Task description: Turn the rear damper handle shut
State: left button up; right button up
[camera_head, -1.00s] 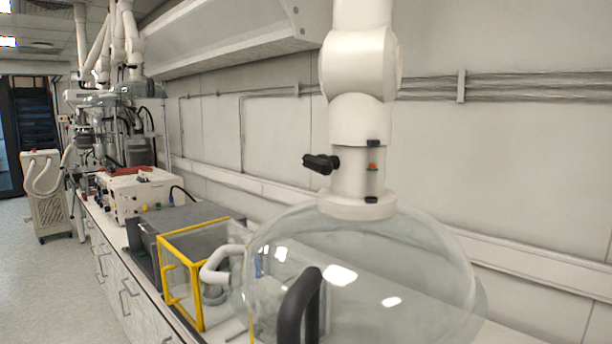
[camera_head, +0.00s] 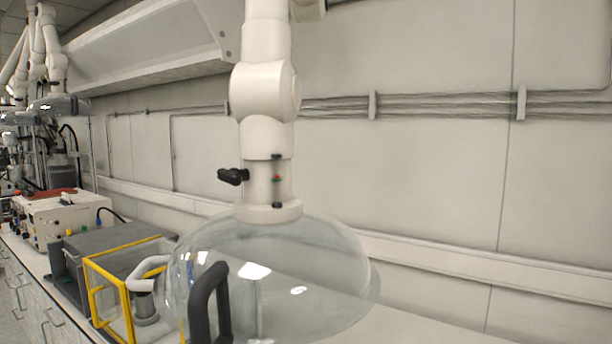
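A black damper handle (camera_head: 233,176) sticks out to the left from the white extraction pipe collar (camera_head: 267,183). Neither of my grippers is in view.
A yellow-framed clear box (camera_head: 112,290) stands on the bench left of the dome, in front of a grey box (camera_head: 100,245). A cream instrument (camera_head: 55,215) stands further back. A wall rail (camera_head: 450,262) runs behind. The bench right of the dome looks clear.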

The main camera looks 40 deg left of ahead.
aim_at(235, 177)
jog(key=j+z, duration=0.2)
jog(key=j, duration=0.25)
jog(key=k+j+z, duration=0.25)
jog(key=j, duration=0.15)
jog(key=j+z, duration=0.2)
jog(key=j, duration=0.25)
jog(key=k+j+z, duration=0.25)
jog(key=j, duration=0.15)
jog(key=i, duration=0.05)
